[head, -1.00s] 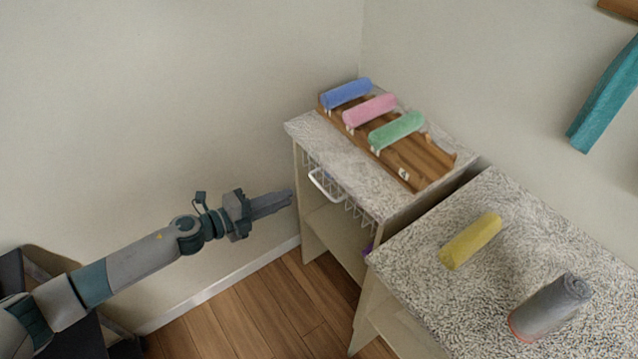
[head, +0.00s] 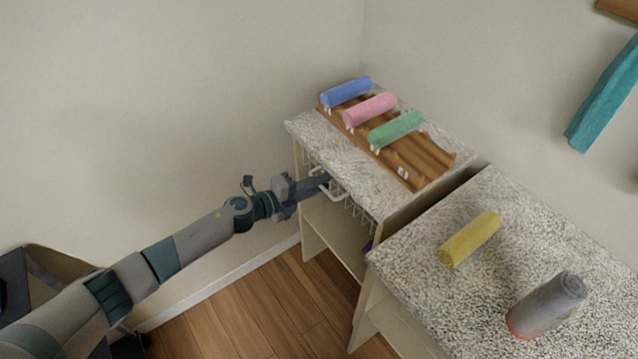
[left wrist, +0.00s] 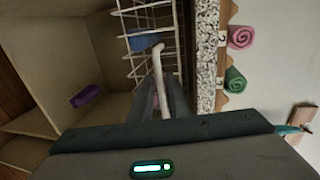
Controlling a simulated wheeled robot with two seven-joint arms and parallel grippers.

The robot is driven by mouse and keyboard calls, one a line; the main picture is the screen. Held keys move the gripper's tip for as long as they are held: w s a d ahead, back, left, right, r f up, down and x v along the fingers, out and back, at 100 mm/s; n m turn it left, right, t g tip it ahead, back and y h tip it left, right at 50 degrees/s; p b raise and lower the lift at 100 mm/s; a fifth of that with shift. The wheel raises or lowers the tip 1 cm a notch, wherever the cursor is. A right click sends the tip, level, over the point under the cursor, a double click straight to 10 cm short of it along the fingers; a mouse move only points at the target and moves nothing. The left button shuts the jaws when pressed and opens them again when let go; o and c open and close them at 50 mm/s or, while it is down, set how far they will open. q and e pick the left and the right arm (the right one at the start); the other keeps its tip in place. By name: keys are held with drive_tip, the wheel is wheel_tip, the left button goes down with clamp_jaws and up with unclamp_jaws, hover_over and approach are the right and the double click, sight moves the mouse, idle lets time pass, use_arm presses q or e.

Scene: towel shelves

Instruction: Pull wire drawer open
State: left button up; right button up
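The wire drawer (head: 357,215) is a white wire basket under the speckled top of the far cabinet and looks pushed in. Its white handle (head: 333,193) sticks out at the front. My left gripper (head: 326,181) is at the handle. In the left wrist view the wire drawer (left wrist: 128,42) is ahead, with something blue in it. The handle (left wrist: 158,75) runs between the two fingers of my left gripper (left wrist: 161,88), which stand apart with a gap around it. Contact with the handle is not clear. My right gripper is not in view.
A wooden rack (head: 415,160) with blue, pink and green rolled towels stands on the cabinet top (head: 350,165). A purple item (left wrist: 86,96) lies on the shelf below. The nearer cabinet (head: 400,250) holds a yellow roll (head: 470,239) and a grey roll (head: 546,306).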

use_arm(q)
clamp_jaws()
idle(1.4)
